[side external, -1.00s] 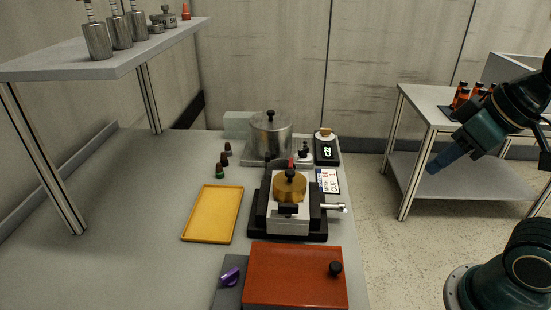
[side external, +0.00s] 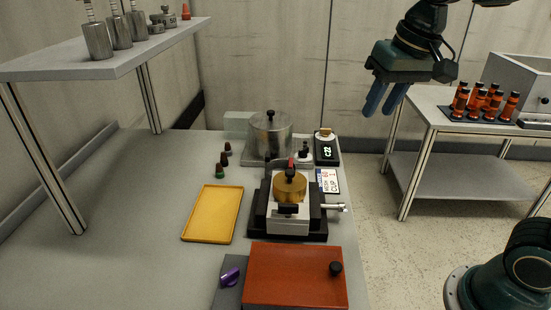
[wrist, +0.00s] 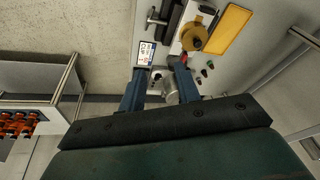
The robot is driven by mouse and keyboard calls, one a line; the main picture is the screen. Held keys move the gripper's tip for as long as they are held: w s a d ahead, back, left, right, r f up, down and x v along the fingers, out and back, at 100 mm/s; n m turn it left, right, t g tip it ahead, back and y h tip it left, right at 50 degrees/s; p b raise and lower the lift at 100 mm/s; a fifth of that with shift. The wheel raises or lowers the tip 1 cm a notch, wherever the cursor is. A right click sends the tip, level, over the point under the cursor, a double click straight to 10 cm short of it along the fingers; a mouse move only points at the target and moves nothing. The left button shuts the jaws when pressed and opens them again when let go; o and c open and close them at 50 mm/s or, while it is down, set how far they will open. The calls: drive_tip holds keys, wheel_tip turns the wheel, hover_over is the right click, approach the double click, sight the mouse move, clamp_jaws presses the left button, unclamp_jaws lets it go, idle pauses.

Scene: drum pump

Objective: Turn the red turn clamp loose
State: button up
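The red turn clamp (side external: 291,164) shows as a small red piece just behind the brass cylinder (side external: 290,187) on the pump block. In the wrist view the red piece (wrist: 179,60) lies beyond my fingertips, partly hidden by a finger. The pump block (side external: 289,220) is pale metal in a black base with a metal rod at its right. My gripper (side external: 382,101) is open and empty, high in the air to the right of and behind the pump. Its two blue fingers also show spread apart in the wrist view (wrist: 158,82).
A steel pot (side external: 271,133), a display reading C22 (side external: 326,149) and a printed card (side external: 328,181) stand near the pump. A yellow tray (side external: 213,213) lies left, a red-orange box (side external: 294,276) in front. A shelf (side external: 110,56) overhangs the left. Orange bottles (side external: 486,101) stand on the right table.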

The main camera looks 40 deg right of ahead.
drive_tip(key=w+a+f+m+g, duration=0.1)
drive_tip(key=w+f+m+g, duration=0.15)
drive_tip(key=w, duration=0.85)
drive_tip(key=m, duration=0.3)
hover_over(291, 162)
wheel_tip(291, 162, down, 5)
drive_tip(key=shift+g, duration=0.45)
wheel_tip(291, 162, down, 14)
drive_tip(key=shift+r, duration=0.15)
drive_tip(key=shift+c, duration=0.2)
clamp_jaws()
